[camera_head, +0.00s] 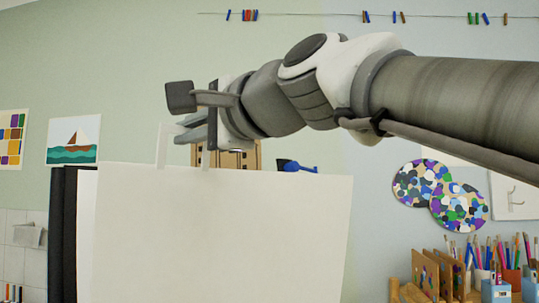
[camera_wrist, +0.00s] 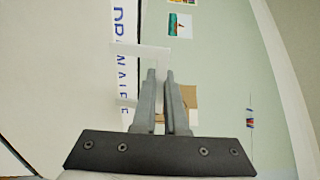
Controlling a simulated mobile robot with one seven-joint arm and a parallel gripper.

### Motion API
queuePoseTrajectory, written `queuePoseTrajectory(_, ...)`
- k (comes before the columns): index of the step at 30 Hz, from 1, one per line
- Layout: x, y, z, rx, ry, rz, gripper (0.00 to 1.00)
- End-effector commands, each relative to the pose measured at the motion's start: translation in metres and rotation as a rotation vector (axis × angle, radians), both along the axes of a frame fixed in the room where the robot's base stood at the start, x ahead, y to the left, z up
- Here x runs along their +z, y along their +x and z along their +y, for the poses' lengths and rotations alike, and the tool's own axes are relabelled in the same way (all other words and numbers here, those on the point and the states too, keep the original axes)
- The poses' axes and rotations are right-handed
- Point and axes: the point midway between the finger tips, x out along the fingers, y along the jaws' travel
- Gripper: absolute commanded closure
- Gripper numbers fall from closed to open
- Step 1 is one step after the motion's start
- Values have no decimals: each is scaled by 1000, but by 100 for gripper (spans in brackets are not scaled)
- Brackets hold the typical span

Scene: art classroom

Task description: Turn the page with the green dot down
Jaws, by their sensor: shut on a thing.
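A large blank white page (camera_head: 220,240) fills the lower middle of the head view. No green dot shows on its visible face. My gripper (camera_head: 184,130) is at the page's upper edge, left of its middle. A pale tab-like piece (camera_head: 161,150) stands up from that edge at the fingertips. In the wrist view my gripper (camera_wrist: 160,75) has its fingers close together, with a white sheet-like piece (camera_wrist: 180,56) at their tips. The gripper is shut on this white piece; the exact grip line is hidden.
A brown wooden piece (camera_head: 240,156) and a blue item (camera_head: 297,168) show behind the page's top edge. A dark upright panel (camera_head: 63,235) stands at left. Brushes in pots (camera_head: 512,279) and wooden holders (camera_head: 432,272) are at lower right.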

Motion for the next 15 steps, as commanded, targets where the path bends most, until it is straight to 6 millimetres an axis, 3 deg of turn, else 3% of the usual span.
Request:
queuePoseTrajectory(1, -8, -1, -3, 1, -8, 8, 100)
queuePoseTrajectory(15, -11, -24, -29, 2, -9, 11, 100)
